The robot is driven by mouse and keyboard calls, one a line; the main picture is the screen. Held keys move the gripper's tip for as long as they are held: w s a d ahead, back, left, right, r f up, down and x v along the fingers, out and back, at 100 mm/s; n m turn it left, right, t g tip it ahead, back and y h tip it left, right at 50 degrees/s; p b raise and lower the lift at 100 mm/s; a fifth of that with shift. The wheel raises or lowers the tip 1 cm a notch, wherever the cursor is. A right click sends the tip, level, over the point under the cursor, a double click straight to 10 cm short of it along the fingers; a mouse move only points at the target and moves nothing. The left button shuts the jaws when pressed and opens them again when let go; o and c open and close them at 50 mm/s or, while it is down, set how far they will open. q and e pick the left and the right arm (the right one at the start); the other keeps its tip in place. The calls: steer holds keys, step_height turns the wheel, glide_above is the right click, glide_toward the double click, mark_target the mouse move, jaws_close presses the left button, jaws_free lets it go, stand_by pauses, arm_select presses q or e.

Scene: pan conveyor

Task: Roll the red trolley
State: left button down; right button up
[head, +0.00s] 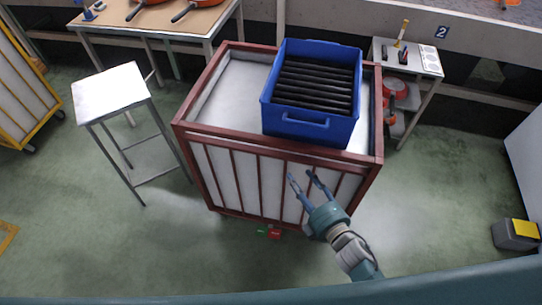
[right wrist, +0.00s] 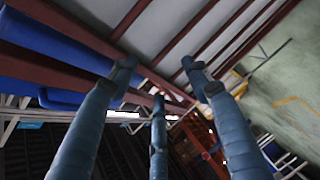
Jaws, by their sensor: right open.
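The red trolley (head: 203,170) stands in the middle of the head view, a red-framed cart with pale panels and vertical red bars. A blue crate (head: 310,125) with dark slats inside sits on its top. My right gripper (head: 304,178) is open and empty in front of the trolley's near side, below the top rail. In the right wrist view its fingers (right wrist: 165,85) are spread, with the trolley's red bars and pale panels (right wrist: 165,30) behind them. Whether the fingers touch the trolley I cannot tell. My left gripper is not in view.
A small metal table (head: 110,92) stands left of the trolley, with a yellow-framed cart (head: 30,100) further left. A workbench (head: 165,18) is behind. A side stand (head: 425,60) with red pans is at the right.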

mark_target(275, 145)
steer(key=w+a+r+n+t+y+b, duration=0.1)
steer(key=a+r+n, duration=0.1)
steer(key=r, duration=0.2)
steer(key=w+a+r+n+y, duration=0.1)
steer(key=a+r+n+y, duration=0.1)
steer(key=r+n, duration=0.15)
steer(key=shift+m, duration=0.55)
steer(key=x, duration=0.9)
steer(key=shift+w+r+p, duration=0.3)
steer(key=shift+w+r, duration=0.05)
steer(key=shift+w, duration=0.05)
steer(key=shift+c, duration=0.2)
steer(key=shift+d, duration=0.1)
jaws_close()
